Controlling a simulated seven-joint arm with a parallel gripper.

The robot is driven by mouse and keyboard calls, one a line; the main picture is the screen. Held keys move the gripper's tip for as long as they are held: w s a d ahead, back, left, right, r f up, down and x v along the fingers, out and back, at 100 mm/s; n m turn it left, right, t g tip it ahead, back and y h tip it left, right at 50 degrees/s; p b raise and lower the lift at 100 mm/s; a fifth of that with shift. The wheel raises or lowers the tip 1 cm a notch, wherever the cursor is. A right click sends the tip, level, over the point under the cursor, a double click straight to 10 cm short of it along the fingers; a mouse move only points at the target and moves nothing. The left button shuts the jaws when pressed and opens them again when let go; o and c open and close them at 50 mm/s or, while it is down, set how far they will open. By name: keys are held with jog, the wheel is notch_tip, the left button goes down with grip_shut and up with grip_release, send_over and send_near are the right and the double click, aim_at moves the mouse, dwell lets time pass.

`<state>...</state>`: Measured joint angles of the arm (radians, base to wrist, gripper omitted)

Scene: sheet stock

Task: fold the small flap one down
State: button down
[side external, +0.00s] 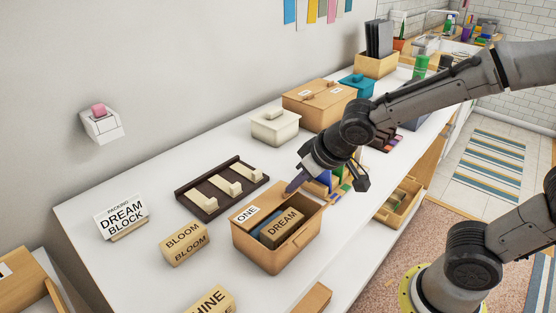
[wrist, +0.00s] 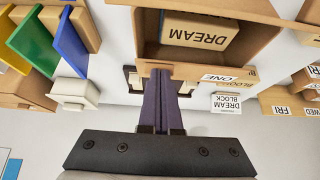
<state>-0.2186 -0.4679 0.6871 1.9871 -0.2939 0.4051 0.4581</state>
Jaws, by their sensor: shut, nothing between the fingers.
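An open tan box (side external: 275,262) stands on the white counter. Its small flap labelled ONE (side external: 262,200) slopes along the box's back-left side; in the wrist view the flap (wrist: 190,70) shows nearly edge-on. Inside are a block labelled DREAM (side external: 282,228) and something blue. My gripper (side external: 291,190) is shut and empty, its purple fingers at the flap's far end. In the wrist view the fingertips (wrist: 160,72) overlap the flap's edge; I cannot tell whether they touch it.
A BLOOM block (side external: 184,243) and a dark rack (side external: 221,188) stand left of the box. A cream lidded box (side external: 275,127) and a closed cardboard box (side external: 320,103) stand behind. Coloured panels (wrist: 40,40) are close to my gripper.

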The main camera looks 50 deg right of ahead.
jog(key=shift+s+f, duration=0.25)
jog(key=shift+f, duration=0.05)
dwell(0.6)
